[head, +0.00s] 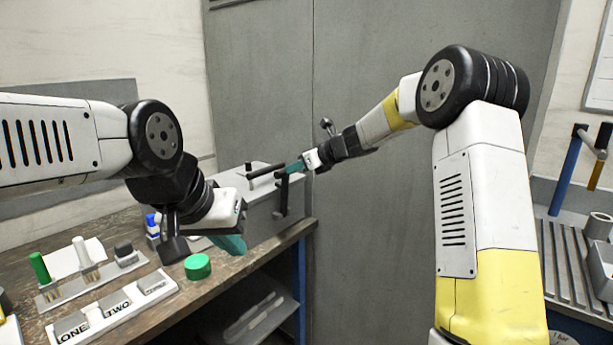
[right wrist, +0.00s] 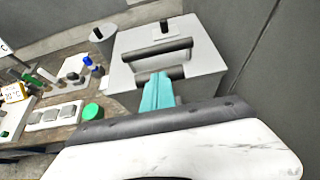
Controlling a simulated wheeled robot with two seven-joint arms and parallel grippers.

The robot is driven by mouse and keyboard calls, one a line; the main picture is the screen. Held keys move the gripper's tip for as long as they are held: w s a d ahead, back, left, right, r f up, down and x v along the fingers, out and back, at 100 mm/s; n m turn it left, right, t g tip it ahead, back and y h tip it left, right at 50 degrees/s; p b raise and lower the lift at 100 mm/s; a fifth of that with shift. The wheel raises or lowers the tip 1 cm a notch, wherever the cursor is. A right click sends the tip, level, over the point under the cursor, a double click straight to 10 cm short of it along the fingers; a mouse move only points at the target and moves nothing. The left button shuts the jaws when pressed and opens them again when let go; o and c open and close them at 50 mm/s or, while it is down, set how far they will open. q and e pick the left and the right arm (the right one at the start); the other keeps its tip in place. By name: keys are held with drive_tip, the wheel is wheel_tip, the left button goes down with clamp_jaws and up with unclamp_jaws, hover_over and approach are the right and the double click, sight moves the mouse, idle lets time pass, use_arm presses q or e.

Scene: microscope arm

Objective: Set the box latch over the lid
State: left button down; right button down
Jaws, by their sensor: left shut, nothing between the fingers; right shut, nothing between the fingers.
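The grey box (head: 262,212) stands at the right end of the workbench, its lid down with a dark bar handle (head: 265,171) on top. The black latch (head: 282,197) is on the box's right side, its crossbar near the lid edge. In the right wrist view the latch bar (right wrist: 178,72) lies across the near edge of the lid (right wrist: 196,52). My right gripper (head: 291,167) is shut and empty, its teal fingers at the latch bar; whether they touch it is unclear. My left gripper (head: 234,245) is shut and empty, low in front of the box.
On the workbench (head: 140,262) are a green round cap (head: 197,266), a tray labelled ONE and TWO (head: 112,308), and a rack with green and white markers (head: 85,262). A blue-capped bottle (right wrist: 88,61) stands left of the box. The bench edge is close by.

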drive_tip(key=shift+w+a+r, duration=0.25)
drive_tip(key=shift+w+a, duration=0.35)
drive_tip(key=shift+a, duration=0.2)
drive_tip(key=shift+a+r, duration=0.1)
drive_tip(key=w+a+r+v, duration=0.1)
drive_tip(key=r+v, duration=0.1)
drive_tip(key=v, duration=1)
drive_tip(key=shift+s+d+r, duration=0.2)
drive_tip(key=shift+d+r, duration=0.05)
drive_tip(key=shift+r, duration=0.25)
